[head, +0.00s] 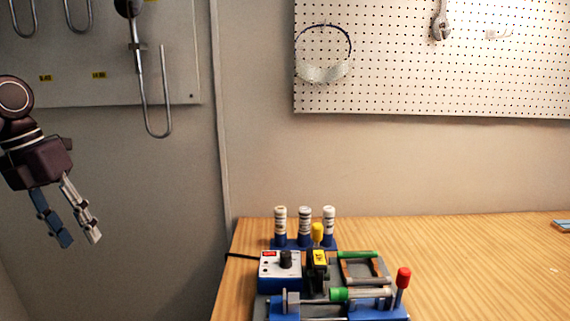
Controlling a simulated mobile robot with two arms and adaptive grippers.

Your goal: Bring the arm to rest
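My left gripper (81,240) hangs at the left of the head view, fingers pointing down. Its two fingers are apart with nothing between them, one blue-grey and one light grey. It is in front of the grey wall, left of the wooden table and apart from everything on it. My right gripper is not in view.
The wooden table (475,265) bears a bench device with a red-knobbed lever (403,278), a control box (280,270) and several small bottles (304,222) in a blue holder. The table's right side is mostly clear.

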